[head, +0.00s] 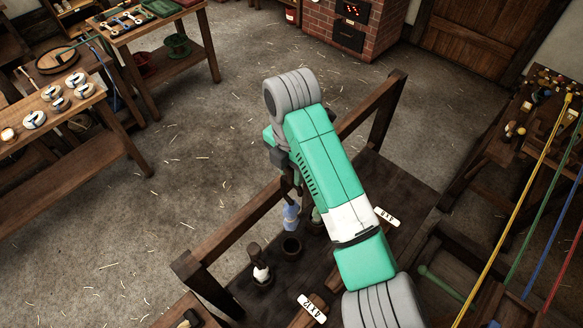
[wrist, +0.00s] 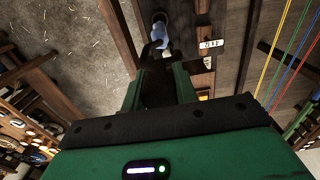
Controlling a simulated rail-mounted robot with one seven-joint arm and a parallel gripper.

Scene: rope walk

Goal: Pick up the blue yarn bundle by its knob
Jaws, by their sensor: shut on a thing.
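The blue yarn bundle (head: 291,217) hangs or stands upright just behind a dark round holder (head: 291,247) on the dark wooden bench. My gripper (head: 288,190) is directly above it, shut on its knob, which is mostly hidden between the fingers. In the wrist view the bundle (wrist: 159,30) shows just beyond the fingertips of my gripper (wrist: 157,50). I cannot tell whether its lower end is clear of the bench. A pale green bundle (head: 316,214) is partly hidden behind my arm.
A wooden rail (head: 245,222) runs along the bench's far left side, close to my gripper, with posts at its ends. White labels (head: 312,309) (head: 386,217) mark the bench. Coloured ropes (head: 530,185) stretch along the right. The straw-strewn floor on the left is open.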

